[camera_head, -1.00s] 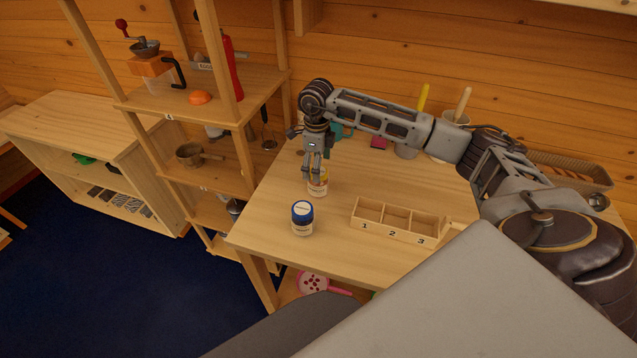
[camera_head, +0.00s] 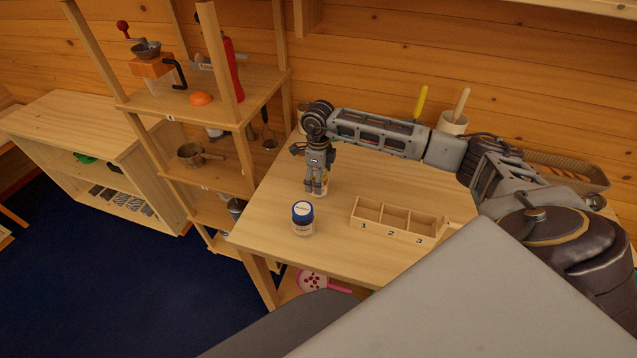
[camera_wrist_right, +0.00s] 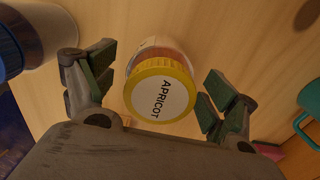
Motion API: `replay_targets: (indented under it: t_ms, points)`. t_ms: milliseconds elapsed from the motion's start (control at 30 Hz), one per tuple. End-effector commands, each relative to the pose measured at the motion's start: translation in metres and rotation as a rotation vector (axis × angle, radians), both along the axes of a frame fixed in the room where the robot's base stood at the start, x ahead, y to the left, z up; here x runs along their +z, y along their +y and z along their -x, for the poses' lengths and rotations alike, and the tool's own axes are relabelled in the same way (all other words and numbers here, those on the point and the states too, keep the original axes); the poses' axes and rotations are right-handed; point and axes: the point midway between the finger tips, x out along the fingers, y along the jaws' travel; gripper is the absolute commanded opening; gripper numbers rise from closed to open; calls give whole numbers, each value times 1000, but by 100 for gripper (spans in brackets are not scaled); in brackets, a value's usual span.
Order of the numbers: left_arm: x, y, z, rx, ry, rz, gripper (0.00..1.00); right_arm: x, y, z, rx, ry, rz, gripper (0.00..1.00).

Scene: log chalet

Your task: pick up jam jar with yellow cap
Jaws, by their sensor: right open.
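The jam jar with the yellow cap (camera_wrist_right: 160,92) stands on the table, its white lid label reading APRICOT in the right wrist view. In the head view only a small part of the jar (camera_head: 323,188) shows behind my fingers. My right gripper (camera_wrist_right: 152,88) is open, pointing down, with one finger on each side of the jar. A gap shows between the jar and each finger pad. The right gripper (camera_head: 317,190) also shows in the head view above the table's left part. My left gripper is not in view.
A blue-capped jar (camera_head: 302,217) stands close by, nearer the table's front left edge. A wooden box with numbered compartments (camera_head: 392,233) lies to the right. A teal object (camera_wrist_right: 308,115) shows at the wrist view's right. A shelf rack (camera_head: 215,90) stands left of the table (camera_head: 390,180).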

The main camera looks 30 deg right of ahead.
Motion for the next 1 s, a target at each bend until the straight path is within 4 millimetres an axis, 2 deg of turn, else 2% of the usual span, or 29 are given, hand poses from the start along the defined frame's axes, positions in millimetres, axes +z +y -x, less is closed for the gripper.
replay_targets:
  t_ms: [133, 167, 633, 1000]
  points:
    - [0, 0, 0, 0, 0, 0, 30, 0, 0, 0, 0, 0, 0, 86]
    - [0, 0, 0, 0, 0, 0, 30, 0, 0, 0, 0, 0, 0, 83]
    - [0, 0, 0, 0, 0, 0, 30, 0, 0, 0, 0, 0, 0, 23]
    - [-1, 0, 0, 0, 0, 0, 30, 5, 0, -1, -1, -4, 0, 23]
